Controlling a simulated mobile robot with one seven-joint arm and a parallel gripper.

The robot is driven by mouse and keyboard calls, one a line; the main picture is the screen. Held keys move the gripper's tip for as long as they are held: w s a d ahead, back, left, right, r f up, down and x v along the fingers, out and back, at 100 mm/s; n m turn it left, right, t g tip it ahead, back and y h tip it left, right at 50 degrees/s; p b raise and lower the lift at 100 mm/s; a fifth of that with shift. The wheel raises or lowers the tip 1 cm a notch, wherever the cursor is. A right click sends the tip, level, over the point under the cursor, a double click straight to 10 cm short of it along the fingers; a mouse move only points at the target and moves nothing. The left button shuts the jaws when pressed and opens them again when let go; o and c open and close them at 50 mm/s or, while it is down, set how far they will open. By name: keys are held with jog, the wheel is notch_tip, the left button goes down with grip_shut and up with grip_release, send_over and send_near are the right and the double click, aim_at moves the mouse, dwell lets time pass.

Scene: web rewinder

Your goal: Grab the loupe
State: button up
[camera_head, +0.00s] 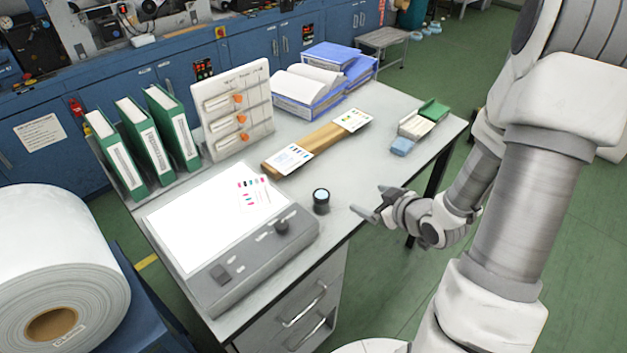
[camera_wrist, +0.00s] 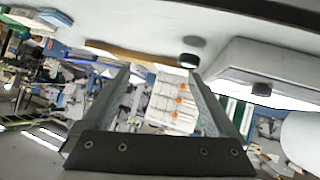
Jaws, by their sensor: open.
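The loupe (camera_head: 321,201) is a small black cylinder with a pale glass top. It stands upright on the grey desk (camera_head: 345,215), beside the light box's right edge. In the wrist view, which is turned upside down, the loupe (camera_wrist: 190,61) shows near the tip of the right-hand finger. My gripper (camera_head: 377,202) is open and empty, to the right of the loupe near the desk's front edge, with a gap between them. In the wrist view my gripper (camera_wrist: 158,73) shows two spread fingers with nothing held between them.
A light box (camera_head: 222,228) with a black knob (camera_head: 282,227) lies left of the loupe. A wooden bar (camera_head: 318,140) with cards, an upright rack (camera_head: 233,108), green binders (camera_head: 146,140) and small boxes (camera_head: 416,125) stand farther back. Bare desk surrounds the loupe's right side.

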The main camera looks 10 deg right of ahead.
aim_at(315, 195)
jog(key=a+f+y+b, duration=0.1)
jog(key=a+b, duration=0.1)
jog(key=b, duration=0.2)
jog(key=w+a+f+t+y+b, duration=0.1)
jog(key=f+b, duration=0.1)
jog(key=b, duration=0.2)
jog(key=w+a+f+m+y+b, duration=0.1)
jog(key=a+f+b, duration=0.1)
jog(key=b, duration=0.2)
jog(key=shift+a+f+t+b, duration=0.25)
jog(key=shift+a+t+b, duration=0.05)
jog(key=shift+b, duration=0.1)
jog(key=b+x, duration=0.2)
jog(key=x, duration=1)
jog(key=shift+w+a+r, duration=0.15)
jog(key=shift+a, duration=0.1)
jog(key=c, duration=1.4)
